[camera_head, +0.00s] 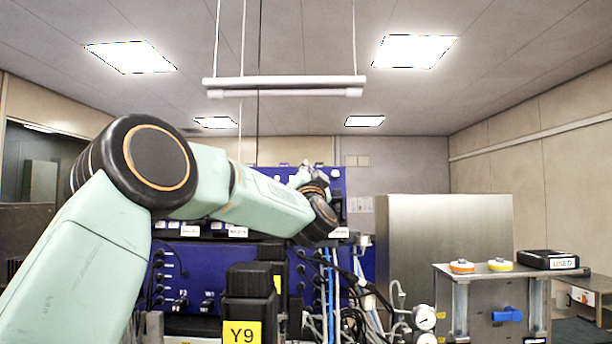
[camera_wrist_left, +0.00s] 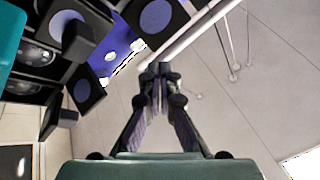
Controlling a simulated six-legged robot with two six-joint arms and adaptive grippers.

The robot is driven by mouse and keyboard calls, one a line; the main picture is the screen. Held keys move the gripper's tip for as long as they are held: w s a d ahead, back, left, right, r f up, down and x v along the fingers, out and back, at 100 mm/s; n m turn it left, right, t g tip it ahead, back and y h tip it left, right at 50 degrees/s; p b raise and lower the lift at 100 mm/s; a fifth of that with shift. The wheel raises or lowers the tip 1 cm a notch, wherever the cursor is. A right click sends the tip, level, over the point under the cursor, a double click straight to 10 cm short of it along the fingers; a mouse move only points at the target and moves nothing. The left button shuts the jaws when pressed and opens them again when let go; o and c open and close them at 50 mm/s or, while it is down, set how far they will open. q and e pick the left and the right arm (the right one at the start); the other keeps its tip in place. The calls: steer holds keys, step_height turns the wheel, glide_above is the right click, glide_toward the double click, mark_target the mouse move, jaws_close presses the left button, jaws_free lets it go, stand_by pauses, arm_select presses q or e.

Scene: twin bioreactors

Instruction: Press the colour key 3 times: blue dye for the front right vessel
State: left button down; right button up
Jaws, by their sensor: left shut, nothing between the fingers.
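My left arm reaches in from the left in the head view, to the blue equipment panel (camera_head: 180,262). My left gripper (camera_head: 306,168) is small there, beyond the wrist, in front of the panel's upper part. In the left wrist view the fingers of the gripper (camera_wrist_left: 160,72) meet at their tips, shut and empty. A piece of blue panel (camera_wrist_left: 115,38) shows beyond them, up and to the left. I cannot tell whether the fingertips touch anything. I cannot pick out the colour key or the front right vessel; my arm covers part of the panel. My right gripper is not in view.
A black block labelled Y9 (camera_head: 242,332) stands in front. Cables and hoses hang right of it, near a pressure gauge (camera_head: 424,317). A metal unit (camera_head: 500,300) and a black box labelled USED (camera_head: 548,260) are at right. Dark square-faced blocks (camera_wrist_left: 160,18) sit near the gripper.

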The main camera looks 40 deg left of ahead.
arm_select(q)
steer(key=shift+w+a, duration=0.1)
steer(key=shift+w+a, duration=0.1)
steer(key=shift+w+a+f+p, duration=0.2)
steer(key=shift+w+a+p, duration=0.1)
steer(key=shift+w+p, duration=0.15)
steer(key=shift+w+a, duration=0.1)
steer(key=shift+w+a, duration=0.1)
steer(key=shift+a+p, duration=0.1)
steer(key=shift+p, duration=0.2)
